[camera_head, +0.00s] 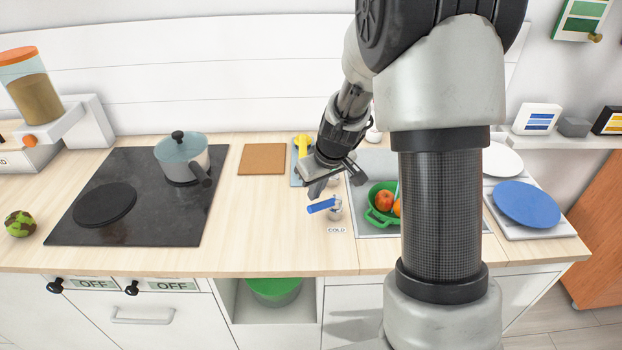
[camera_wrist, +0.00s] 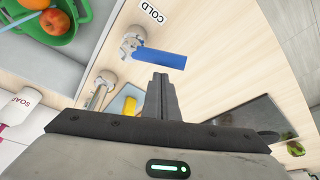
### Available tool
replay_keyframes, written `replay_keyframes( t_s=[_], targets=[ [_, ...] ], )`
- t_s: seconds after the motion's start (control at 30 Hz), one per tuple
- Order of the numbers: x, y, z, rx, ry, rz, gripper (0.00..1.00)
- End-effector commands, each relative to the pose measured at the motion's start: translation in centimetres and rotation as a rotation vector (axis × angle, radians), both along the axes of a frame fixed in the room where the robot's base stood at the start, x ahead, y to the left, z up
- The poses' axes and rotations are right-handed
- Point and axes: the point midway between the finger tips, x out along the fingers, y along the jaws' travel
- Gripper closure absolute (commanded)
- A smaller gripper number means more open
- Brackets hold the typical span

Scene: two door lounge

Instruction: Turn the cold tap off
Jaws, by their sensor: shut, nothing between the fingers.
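The cold tap has a blue lever (camera_head: 321,205) on a small metal base (camera_head: 335,210), on the counter left of the sink. A "COLD" label (camera_head: 337,230) lies in front of it. In the wrist view the blue lever (camera_wrist: 162,57) sticks out to the right from its metal base (camera_wrist: 132,41). My gripper (camera_head: 316,190) is shut and empty, just behind and above the blue lever in the head view. In the wrist view my shut fingers (camera_wrist: 160,85) are close to the lever. I cannot tell whether they touch it.
The sink (camera_head: 375,170) holds a green colander (camera_head: 376,217) with fruit. A second metal fixture (camera_wrist: 105,80) stands near the cold tap, beside a yellow item (camera_wrist: 129,106). A pot (camera_head: 182,152) stands on the black stove (camera_head: 130,220). The counter left of the lever is clear.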

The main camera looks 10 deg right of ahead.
Motion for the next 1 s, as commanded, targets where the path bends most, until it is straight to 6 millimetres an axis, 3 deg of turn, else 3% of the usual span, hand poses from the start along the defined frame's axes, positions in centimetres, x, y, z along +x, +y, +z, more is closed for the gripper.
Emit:
replay_keyframes(
  t_s=[0.17,1.0],
  targets=[
    [-0.83,-0.26,-0.15,0.000,0.000,0.001,1.00],
    [-1.29,-0.40,-0.32,-0.001,0.000,0.080,1.00]
  ],
)
